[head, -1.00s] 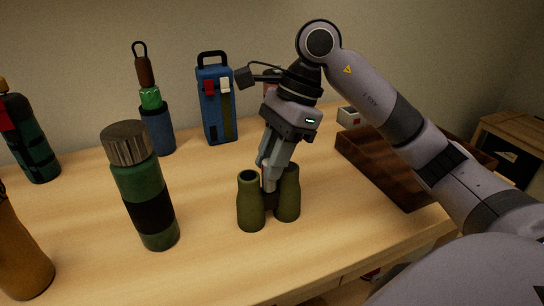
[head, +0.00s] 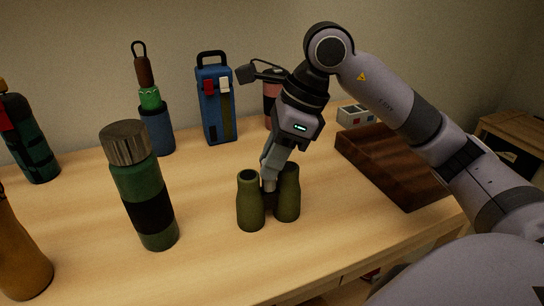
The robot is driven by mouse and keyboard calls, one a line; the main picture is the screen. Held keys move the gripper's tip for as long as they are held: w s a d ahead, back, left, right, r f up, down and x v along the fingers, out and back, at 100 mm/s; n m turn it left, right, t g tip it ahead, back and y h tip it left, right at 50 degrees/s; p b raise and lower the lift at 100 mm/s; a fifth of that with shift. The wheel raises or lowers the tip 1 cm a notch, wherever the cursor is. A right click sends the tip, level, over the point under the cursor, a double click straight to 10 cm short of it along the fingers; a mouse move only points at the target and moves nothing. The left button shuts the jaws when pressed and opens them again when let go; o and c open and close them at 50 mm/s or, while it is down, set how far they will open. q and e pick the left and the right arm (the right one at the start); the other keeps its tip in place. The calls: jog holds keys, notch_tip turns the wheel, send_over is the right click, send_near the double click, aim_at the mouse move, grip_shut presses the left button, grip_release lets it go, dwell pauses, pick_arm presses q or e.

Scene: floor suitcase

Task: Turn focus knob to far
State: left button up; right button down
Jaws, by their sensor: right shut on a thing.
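The green binoculars (head: 250,203) stand upright on the wooden table, near its middle. The focus knob is between the two barrels and is mostly hidden by my right gripper's fingers, so its setting cannot be read. My right gripper (head: 269,183) points down from above, with its fingertips between the barrels at the top of the bridge. It is shut on the focus knob. My left gripper is not in the head view.
A green flask (head: 143,190) with a metal lid stands left of the binoculars. Behind are a blue case (head: 216,105) and a blue holder (head: 157,130). A brown wooden tray (head: 390,170) lies to the right. An amber bottle (head: 20,255) is at front left.

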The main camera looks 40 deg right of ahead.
jog(key=shift+m+t+h, duration=0.3)
jog(key=shift+m, duration=0.9)
jog(key=c, duration=0.9)
grip_release()
jog(key=shift+p+v, duration=0.75)
jog(key=shift+v, duration=2.85)
jog(key=shift+a, duration=0.1)
